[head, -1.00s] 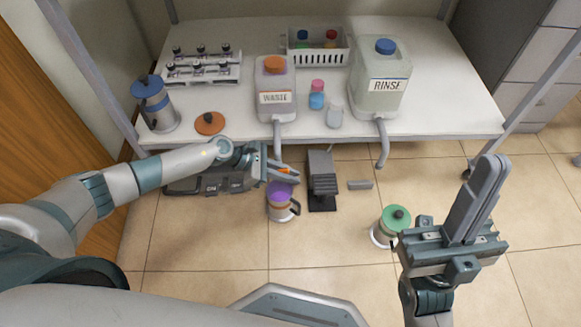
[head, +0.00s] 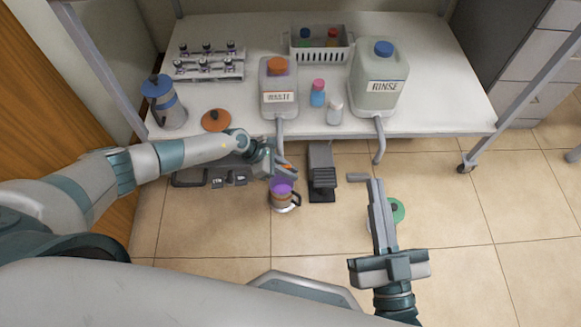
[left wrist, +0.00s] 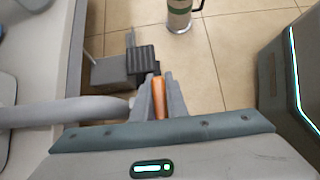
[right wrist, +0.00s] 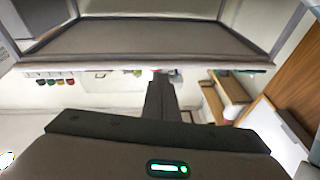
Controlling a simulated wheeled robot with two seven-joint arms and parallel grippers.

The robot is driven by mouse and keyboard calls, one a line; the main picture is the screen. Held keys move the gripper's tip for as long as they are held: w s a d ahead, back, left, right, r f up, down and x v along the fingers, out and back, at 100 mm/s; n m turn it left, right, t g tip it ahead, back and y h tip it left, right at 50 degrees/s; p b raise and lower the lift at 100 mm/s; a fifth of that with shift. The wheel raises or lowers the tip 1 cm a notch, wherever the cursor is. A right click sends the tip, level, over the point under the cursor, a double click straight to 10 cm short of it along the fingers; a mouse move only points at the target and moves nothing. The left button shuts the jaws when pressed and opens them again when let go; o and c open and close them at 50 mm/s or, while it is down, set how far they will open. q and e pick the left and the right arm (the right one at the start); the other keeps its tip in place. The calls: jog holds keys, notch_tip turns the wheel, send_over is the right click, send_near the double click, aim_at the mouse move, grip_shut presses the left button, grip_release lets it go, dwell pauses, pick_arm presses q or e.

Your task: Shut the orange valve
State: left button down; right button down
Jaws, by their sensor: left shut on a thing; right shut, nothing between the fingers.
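The waste container (head: 278,82) has an orange cap and a "WASTE" label, and its grey spout bends down over the shelf's front edge. My left gripper (head: 284,170) is at the lower end of that spout. In the left wrist view, the left fingers (left wrist: 160,95) are shut on the orange valve (left wrist: 159,98), beside the grey spout pipe (left wrist: 75,112).
The white shelf (head: 225,100) also holds the rinse container (head: 379,82), a rack of vials (head: 208,65), a white basket (head: 320,50), small bottles (head: 318,93), a blue-lidded jug (head: 164,102) and an orange lid (head: 215,120). A grey pedal (head: 322,175) stands on the floor. Floor at right is clear.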

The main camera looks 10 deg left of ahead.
pick_arm(q)
jog(key=shift+a+f+y+p, duration=0.2)
jog(key=shift+y+p, duration=0.4)
jog(key=shift+p, duration=0.75)
pick_arm(e)
notch_tip(320, 180, down, 11)
jog(key=d+g+h, duration=0.2)
jog(key=g, duration=0.4)
jog(key=shift+w+g, duration=0.3)
jog(key=shift+w, duration=0.05)
pick_arm(q)
jog(key=c, duration=2)
grip_release()
jog(key=shift+c, duration=0.2)
jog(key=shift+s+r, duration=0.1)
jog(key=shift+r, duration=0.1)
